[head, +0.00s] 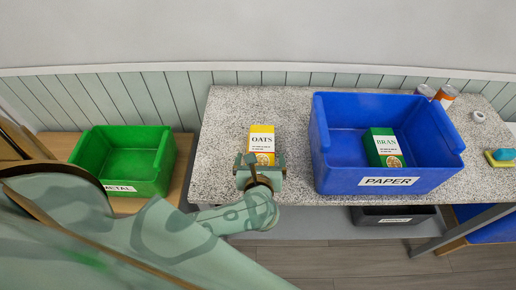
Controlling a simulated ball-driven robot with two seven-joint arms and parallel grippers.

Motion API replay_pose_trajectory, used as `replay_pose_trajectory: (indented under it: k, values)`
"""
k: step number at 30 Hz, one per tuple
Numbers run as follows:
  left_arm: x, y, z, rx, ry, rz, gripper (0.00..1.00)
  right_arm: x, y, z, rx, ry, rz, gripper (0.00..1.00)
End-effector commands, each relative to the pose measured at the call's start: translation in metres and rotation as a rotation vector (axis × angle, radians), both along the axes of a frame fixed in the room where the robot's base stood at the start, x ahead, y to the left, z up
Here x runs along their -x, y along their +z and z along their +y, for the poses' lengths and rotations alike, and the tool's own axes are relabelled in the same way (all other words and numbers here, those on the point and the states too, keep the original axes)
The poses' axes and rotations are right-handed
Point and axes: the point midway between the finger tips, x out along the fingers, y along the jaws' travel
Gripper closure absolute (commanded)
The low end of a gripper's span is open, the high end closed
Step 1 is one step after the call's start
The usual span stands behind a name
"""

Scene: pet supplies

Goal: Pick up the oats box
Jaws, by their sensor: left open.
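The oats box (262,138) is yellow and white with the word OATS on its front. It stands on the speckled counter (225,115), left of the blue bin. My left gripper (260,160) is open and sits right in front of the box, over its lower part in the picture. The gripper hides some of the box's lower edge. I cannot tell whether the fingers touch the box. My right gripper is not in the head view.
A blue PAPER bin (337,180) holds a green bran box (383,148). A green METAL bin (150,185) stands at left on a wooden surface. Cans (445,95), a white roll (478,116) and a blue-yellow item (502,155) lie at right. A dark bin (365,216) is below.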

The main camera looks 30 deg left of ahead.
Motion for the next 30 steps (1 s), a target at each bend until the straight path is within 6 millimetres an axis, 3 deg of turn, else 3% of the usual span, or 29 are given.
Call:
replay_pose_trajectory:
  k: [8,16,17,23,30]
  values:
    - [-0.036,-0.013,0.019,-0.005,-0.001,0.000,0.05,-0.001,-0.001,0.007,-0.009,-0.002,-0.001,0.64]
    - [-0.041,-0.015,0.021,-0.002,-0.001,0.000,0.05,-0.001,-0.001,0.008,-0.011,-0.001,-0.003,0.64]
    - [-0.041,-0.015,0.021,-0.002,-0.001,0.000,0.07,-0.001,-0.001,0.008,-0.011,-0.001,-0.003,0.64]
    - [-0.040,-0.015,0.021,-0.003,-0.001,0.001,0.63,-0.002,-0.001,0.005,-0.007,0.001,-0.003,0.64]
    - [-0.040,-0.016,0.020,-0.002,-0.001,0.001,0.65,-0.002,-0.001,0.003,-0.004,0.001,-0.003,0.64]
